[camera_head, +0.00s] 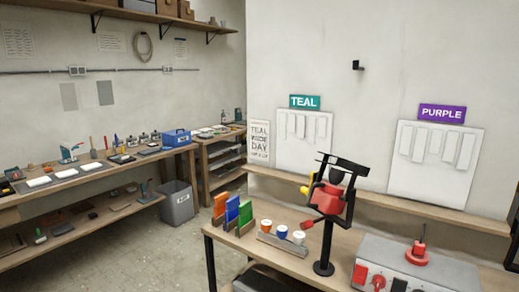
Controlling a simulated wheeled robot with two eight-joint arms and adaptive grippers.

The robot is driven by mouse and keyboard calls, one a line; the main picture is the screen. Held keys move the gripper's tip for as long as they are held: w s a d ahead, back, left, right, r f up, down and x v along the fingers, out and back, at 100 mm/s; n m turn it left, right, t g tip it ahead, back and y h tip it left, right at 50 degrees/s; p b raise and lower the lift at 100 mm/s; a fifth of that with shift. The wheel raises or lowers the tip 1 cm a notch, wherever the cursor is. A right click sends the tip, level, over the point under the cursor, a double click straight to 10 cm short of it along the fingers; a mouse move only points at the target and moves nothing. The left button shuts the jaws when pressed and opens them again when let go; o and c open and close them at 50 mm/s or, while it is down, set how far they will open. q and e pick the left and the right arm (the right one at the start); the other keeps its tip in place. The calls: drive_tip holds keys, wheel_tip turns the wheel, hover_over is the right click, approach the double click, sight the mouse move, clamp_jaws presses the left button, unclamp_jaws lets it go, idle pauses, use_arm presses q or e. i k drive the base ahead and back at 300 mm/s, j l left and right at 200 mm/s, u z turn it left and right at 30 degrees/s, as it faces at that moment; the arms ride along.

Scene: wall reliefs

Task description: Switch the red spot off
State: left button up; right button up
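A red spot lamp (330,199) with black flaps and bracket stands on a black post with a round base (323,268) on the wooden bench at the centre right. A small red piece hangs at its lower left. Whether the lamp is lit I cannot tell. A grey control box (440,271) lies at the lower right. It bears a red round base with an upright lever (418,250) and red switch-like parts (360,274) at its front left, cut by the picture's lower edge. Neither of my grippers is in view.
On the bench (254,221) stand orange, blue and green panels (232,214) and a rack of small pots (281,232). A yellow part (304,190) shows behind the lamp. Teal (304,102) and purple (442,112) signs hang above white relief boards. A grey bin (177,204) stands on open floor.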

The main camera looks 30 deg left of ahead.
sight(361, 271)
drive_tip(key=i+j+u, duration=0.15)
drive_tip(key=j, duration=0.3)
drive_tip(key=i+j+u, duration=0.2)
drive_tip(key=i+j, duration=0.15)
drive_tip(key=i+j+u, duration=0.15)
drive_tip(key=i+j, duration=0.15)
drive_tip(key=j, duration=0.2)
